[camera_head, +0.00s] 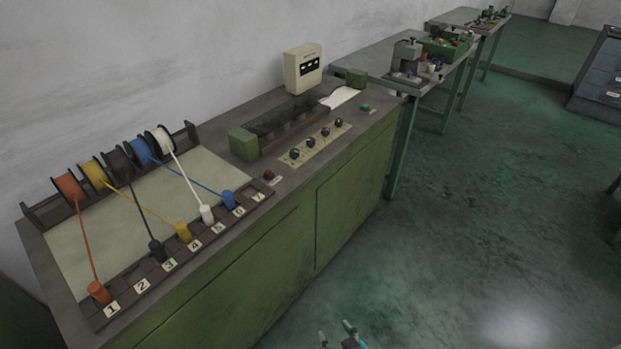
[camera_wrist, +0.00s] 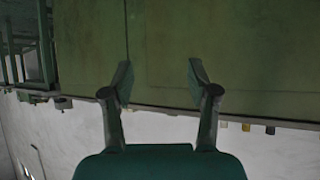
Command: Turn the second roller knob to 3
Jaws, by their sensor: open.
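A row of several dark roller knobs sits on a pale plate (camera_head: 316,145) on the green machine's top. The second roller knob (camera_head: 310,142), counted from the left, is small and dark. Its setting is too small to read. My gripper (camera_head: 335,333) is low at the bottom edge of the head view, in front of the cabinet and well away from the knobs. In the wrist view my gripper (camera_wrist: 160,76) is open and empty, with the green cabinet front behind its fingers. The knobs cannot be made out clearly there.
Left of the knobs are a red button (camera_head: 269,175) and coloured wire spools (camera_head: 141,152) with wires to numbered plugs. A green button (camera_head: 365,107) is to the right. A cream meter box (camera_head: 303,68) stands behind. The floor (camera_head: 470,210) at right is clear.

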